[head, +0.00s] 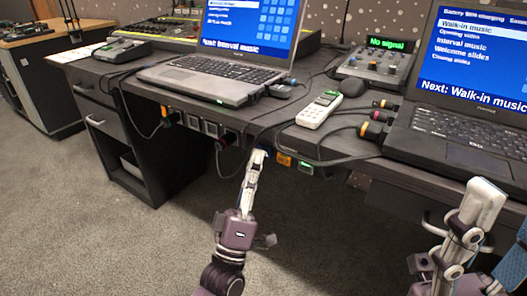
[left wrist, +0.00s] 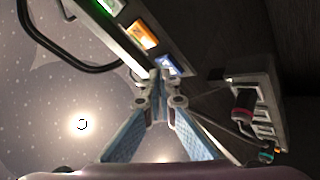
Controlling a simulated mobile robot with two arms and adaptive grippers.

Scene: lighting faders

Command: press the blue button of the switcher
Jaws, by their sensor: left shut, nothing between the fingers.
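The switcher (left wrist: 122,21) is a dark strip under the desk's front edge with lit square buttons. In the left wrist view, its green button (left wrist: 108,5), orange button (left wrist: 142,34) and blue button (left wrist: 168,66) run in a row. In the head view the orange button (head: 283,160) and green button (head: 305,167) show; the blue one is mostly hidden by my fingertips. My left gripper (head: 260,156) is shut and empty, its tips (left wrist: 158,78) right at the blue button. I cannot tell whether they touch it. My right gripper (head: 483,202) is at the lower right, away from the switcher.
Two laptops (head: 222,82) (head: 455,135), a white remote (head: 318,110) and a small "No signal" unit (head: 374,68) stand on the desk. A socket block (left wrist: 250,100) is near the gripper. The floor in front is clear.

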